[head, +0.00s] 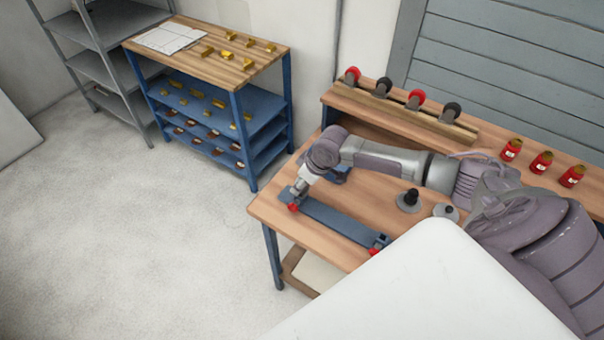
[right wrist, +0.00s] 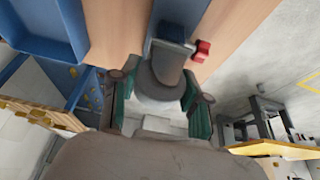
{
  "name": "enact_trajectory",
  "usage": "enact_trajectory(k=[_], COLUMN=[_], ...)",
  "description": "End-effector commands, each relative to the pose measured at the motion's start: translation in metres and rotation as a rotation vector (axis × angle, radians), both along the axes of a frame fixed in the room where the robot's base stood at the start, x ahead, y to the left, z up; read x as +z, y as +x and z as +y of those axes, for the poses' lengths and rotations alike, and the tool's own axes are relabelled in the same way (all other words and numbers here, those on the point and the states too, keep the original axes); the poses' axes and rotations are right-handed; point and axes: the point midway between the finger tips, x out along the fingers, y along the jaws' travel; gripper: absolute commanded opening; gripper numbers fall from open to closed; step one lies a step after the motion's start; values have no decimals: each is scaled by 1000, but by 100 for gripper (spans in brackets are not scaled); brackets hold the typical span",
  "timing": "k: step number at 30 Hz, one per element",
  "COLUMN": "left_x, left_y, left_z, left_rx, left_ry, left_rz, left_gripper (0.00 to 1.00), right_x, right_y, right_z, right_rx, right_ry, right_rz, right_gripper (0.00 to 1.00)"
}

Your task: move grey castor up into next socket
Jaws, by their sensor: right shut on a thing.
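My right gripper (head: 298,192) is over the far left end of a blue bar (head: 335,217) on the workbench. In the right wrist view, the green-padded fingers of the same gripper (right wrist: 163,108) are shut on a grey castor (right wrist: 162,82). The castor's far end meets a blue bracket with a red knob (right wrist: 201,51) beside it. I cannot tell how deep the castor sits in the socket. The bar's near end has another blue bracket (head: 380,241) with a red part. My left gripper is in neither view.
A wooden rail (head: 400,113) at the back holds several red and black wheels. Red jars (head: 542,162) stand at the right. A blue shelf unit (head: 237,118) stands beyond the bench's left edge.

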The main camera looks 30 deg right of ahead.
Motion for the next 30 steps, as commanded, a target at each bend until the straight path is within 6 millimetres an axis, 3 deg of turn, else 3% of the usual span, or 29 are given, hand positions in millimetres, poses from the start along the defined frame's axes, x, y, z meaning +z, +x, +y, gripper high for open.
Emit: enact_trajectory(k=[30], left_x=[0], left_y=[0], left_z=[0], left_rx=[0], left_ry=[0], left_rz=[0], left_gripper=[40], right_x=[-8], right_y=[0], right_z=[0], right_rx=[0], right_ry=[0], right_rz=[-1], right_gripper=[6])
